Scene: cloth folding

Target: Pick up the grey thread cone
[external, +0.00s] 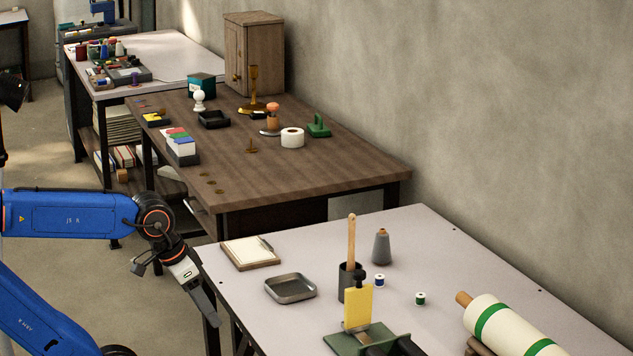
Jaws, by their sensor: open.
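The grey thread cone (381,248) stands upright on the light-topped table (426,222), towards its back edge, with a small tan tip on top. My gripper (205,308) is at the near left edge of that table, pointing down and to the right. It is open and nothing shows in it. It is well to the left of the cone and apart from it. The fingers are seen from the side, so the gap between them is hard to make out.
A dark cup with a wooden handle (351,283) stands just left of the cone. A metal tray (291,288) and a notepad (250,252) lie between my gripper and the cup. Blue (379,280) and green (420,298) spools, a yellow-and-green tool (358,306) and a striped roll (505,325) are nearer.

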